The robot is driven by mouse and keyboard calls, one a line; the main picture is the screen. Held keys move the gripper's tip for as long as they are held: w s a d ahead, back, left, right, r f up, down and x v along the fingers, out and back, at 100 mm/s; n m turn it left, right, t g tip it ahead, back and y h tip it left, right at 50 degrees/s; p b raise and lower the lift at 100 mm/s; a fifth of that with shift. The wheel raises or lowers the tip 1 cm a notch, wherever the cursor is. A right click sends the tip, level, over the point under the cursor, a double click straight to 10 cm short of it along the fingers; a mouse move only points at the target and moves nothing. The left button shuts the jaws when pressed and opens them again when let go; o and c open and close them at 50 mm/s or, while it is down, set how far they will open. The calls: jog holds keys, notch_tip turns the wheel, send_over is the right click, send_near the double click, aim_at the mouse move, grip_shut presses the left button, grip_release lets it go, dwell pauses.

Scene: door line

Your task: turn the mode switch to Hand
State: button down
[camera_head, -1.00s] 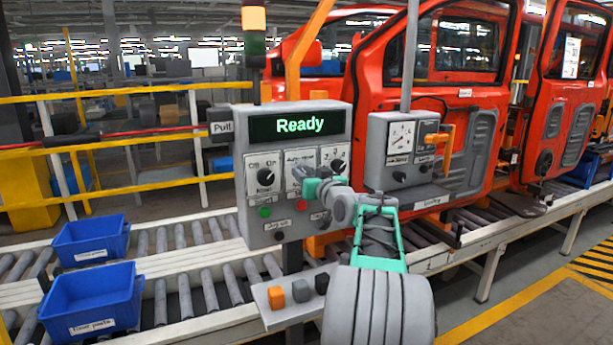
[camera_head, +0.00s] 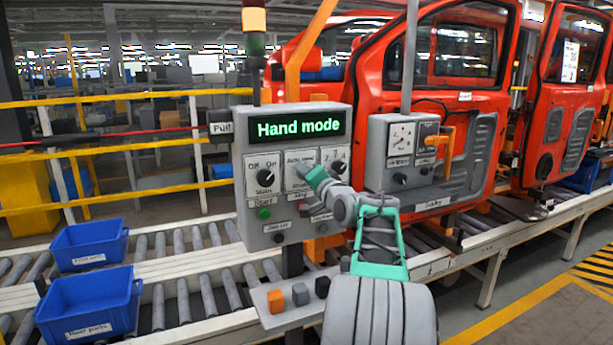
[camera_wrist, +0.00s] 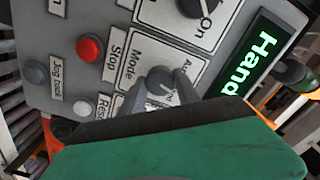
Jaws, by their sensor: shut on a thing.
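The grey control panel (camera_head: 246,219) stands by the roller line, and its display (camera_head: 299,125) reads "Hand mode" in green letters. The mode switch (camera_wrist: 160,82) is the middle knob on the panel, labelled "Mode" in the wrist view. My gripper (camera_head: 308,178) is at this switch and hides most of it in the head view. My gripper is shut on the knob, with its green body filling the lower part of the wrist view. The knob's exact pointer direction is hard to read.
Other knobs flank the switch: one at left (camera_head: 265,177) and one at right (camera_head: 338,167). A red button (camera_wrist: 90,48) labelled Stop sits close by. Blue bins (camera_head: 92,301) lie at left.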

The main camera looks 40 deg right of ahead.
jog(key=m+p, duration=0.1)
jog(key=m, duration=0.3)
jog(key=shift+m, duration=0.4)
dwell(0.4)
jog(key=c, duration=0.9)
grip_release()
jog(key=shift+s, duration=0.1)
jog(key=b+v, duration=0.2)
jog(key=v, duration=0.5)
jog(key=shift+s+b, duration=0.3)
jog(key=shift+a, duration=0.1)
